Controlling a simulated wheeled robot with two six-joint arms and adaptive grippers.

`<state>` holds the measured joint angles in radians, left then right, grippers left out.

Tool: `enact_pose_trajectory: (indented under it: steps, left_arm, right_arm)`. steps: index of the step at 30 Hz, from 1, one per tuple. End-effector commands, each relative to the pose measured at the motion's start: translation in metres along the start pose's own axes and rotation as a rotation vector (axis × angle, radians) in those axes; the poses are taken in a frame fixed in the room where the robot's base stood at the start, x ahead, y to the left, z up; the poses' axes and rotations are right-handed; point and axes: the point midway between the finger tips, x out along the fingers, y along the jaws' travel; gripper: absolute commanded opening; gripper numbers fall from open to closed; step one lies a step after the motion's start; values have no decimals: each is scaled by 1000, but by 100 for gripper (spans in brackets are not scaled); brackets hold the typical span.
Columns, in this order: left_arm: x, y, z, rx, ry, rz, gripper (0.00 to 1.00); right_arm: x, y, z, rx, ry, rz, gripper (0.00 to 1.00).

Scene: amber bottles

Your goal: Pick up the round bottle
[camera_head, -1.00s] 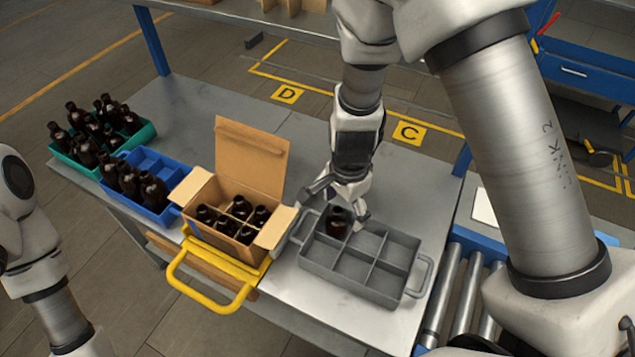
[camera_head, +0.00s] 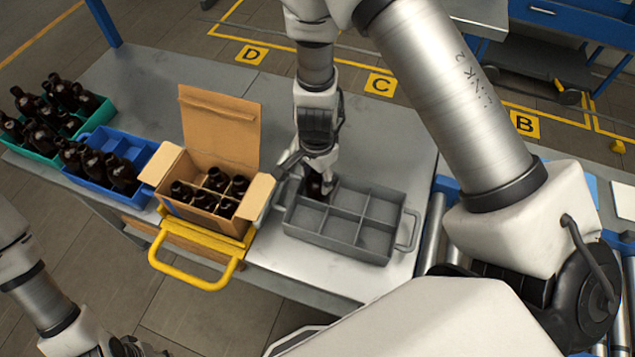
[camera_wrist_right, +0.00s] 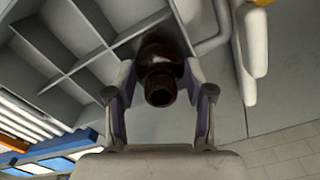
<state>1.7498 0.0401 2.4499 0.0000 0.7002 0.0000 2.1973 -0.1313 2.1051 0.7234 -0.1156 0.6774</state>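A dark amber bottle (camera_head: 316,188) stands in the back left compartment of the grey divided tray (camera_head: 352,248). My right gripper (camera_head: 311,176) is directly above it in the head view and partly hides it. In the right wrist view the round mouth and shoulder of the bottle (camera_wrist_right: 160,88) lie between the two fingers of the right gripper (camera_wrist_right: 160,72). The fingers are spread, one on each side of the neck, with gaps beside the neck. Contact lower down is hard to tell. My left gripper (camera_head: 135,347) shows only partly at the bottom edge.
An open cardboard box (camera_head: 259,196) with several bottles sits on a yellow-handled carrier (camera_head: 195,280) left of the tray. A blue crate (camera_head: 137,148) and a green crate (camera_head: 48,157) with bottles stand farther left. Rollers (camera_head: 433,228) lie right of the tray. The table behind is clear.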

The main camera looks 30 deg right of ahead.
Motion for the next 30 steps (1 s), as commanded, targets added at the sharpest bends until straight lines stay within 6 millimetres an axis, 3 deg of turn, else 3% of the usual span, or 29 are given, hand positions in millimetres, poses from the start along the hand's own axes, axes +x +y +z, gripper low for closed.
enact_pose_trajectory:
  steps: [11,14,19,24,30]
  left_arm:
    - [-2,0,0,0,0,0,40]
    - [-9,0,0,0,0,0,40]
    - [-23,0,0,0,0,0,40]
    - [-21,0,0,0,0,0,40]
    - [-20,0,0,0,0,0,40]
  right_arm:
    - [-2,0,0,0,0,1,16]
    - [-16,0,0,-1,-1,0,16]
    - [-56,0,0,-1,1,-2,16]
    - [-88,0,0,-1,1,-2,16]
    - [-101,1,0,1,0,1,16]
